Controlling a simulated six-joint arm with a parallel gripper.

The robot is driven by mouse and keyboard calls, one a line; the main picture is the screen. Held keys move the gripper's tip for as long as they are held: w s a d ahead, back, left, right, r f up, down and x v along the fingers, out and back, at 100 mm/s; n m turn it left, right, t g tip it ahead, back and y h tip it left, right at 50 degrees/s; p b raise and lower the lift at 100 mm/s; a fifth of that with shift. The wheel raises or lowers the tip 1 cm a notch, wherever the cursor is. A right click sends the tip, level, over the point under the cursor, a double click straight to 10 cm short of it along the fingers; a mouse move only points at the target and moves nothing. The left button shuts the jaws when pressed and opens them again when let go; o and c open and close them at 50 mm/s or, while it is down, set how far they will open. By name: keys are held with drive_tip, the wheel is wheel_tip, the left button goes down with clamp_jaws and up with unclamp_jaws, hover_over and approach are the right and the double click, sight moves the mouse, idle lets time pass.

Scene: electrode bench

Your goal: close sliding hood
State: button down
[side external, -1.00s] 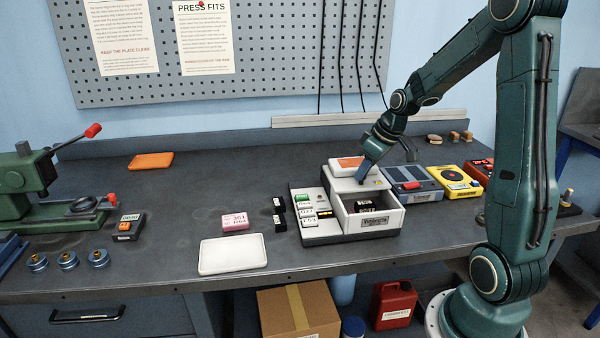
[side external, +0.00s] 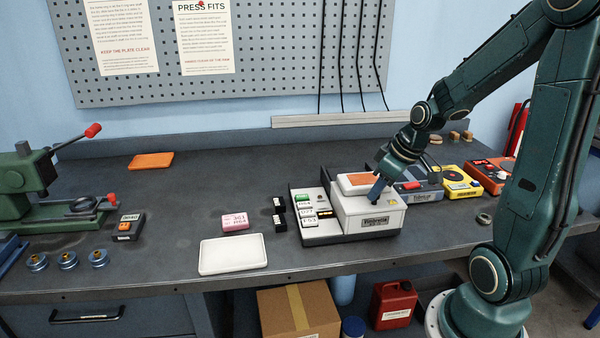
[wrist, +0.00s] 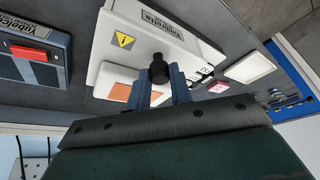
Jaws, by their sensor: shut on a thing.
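The white hood (side external: 388,200) of the bench device sits forward over the front compartment, whose inside is hidden. It has an orange panel (side external: 362,179) on top, also in the wrist view (wrist: 121,92), and a yellow warning sign (wrist: 123,40). The device base (side external: 312,196) carries a green block and several white labelled blocks on its left. My gripper (side external: 376,190) is at the hood's top. In the wrist view its blue fingers (wrist: 161,84) are shut on a black knob (wrist: 159,70) on the hood.
A grey-blue box with a red switch (side external: 410,186) and a yellow unit (side external: 458,183) stand close on the right. A white tray (side external: 233,255), a pink block (side external: 235,221) and black blocks (side external: 280,213) lie left.

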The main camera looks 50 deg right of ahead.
drive_tip(key=c, duration=1.3)
unclamp_jaws()
drive_tip(key=shift+s+a, duration=0.15)
drive_tip(key=shift+o, duration=0.2)
drive_tip(key=shift+r, duration=0.1)
drive_tip(key=v, duration=1.3)
drive_tip(key=shift+r, duration=0.25)
drive_tip(key=s+a+t, duration=0.1)
drive_tip(key=s+a, duration=0.3)
drive_tip(key=a, duration=1.1)
drive_tip(key=shift+a+f, duration=0.35)
drive_tip(key=shift+f, duration=0.1)
